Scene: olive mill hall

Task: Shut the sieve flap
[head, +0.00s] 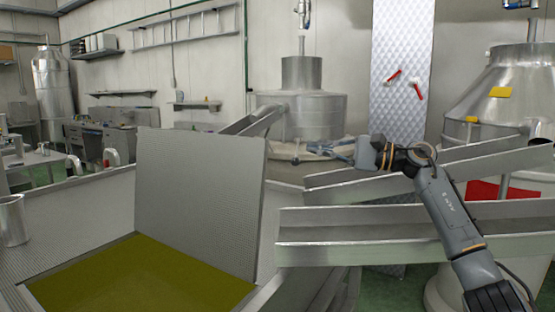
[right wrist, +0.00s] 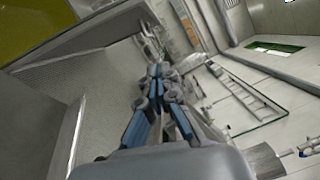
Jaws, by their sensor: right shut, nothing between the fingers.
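The sieve flap (head: 200,195) is a grey, finely perforated panel. It stands nearly upright at the back right edge of a square opening, so the flap is open. Yellow-green liquid (head: 140,278) fills the opening, and it also shows in the top left corner of the right wrist view (right wrist: 30,25). My right gripper (head: 305,154) is shut and empty, to the right of the flap's upper part in the head view, its fingers pointing left. In the right wrist view its fingers (right wrist: 155,72) are together. My left gripper is not in view.
Metal chutes (head: 400,219) slope beside and below my right arm. A steel vessel (head: 302,115) stands behind the flap. A metal cup (head: 12,220) stands at the left on the perforated sieve top (head: 75,222). The space above the opening is clear.

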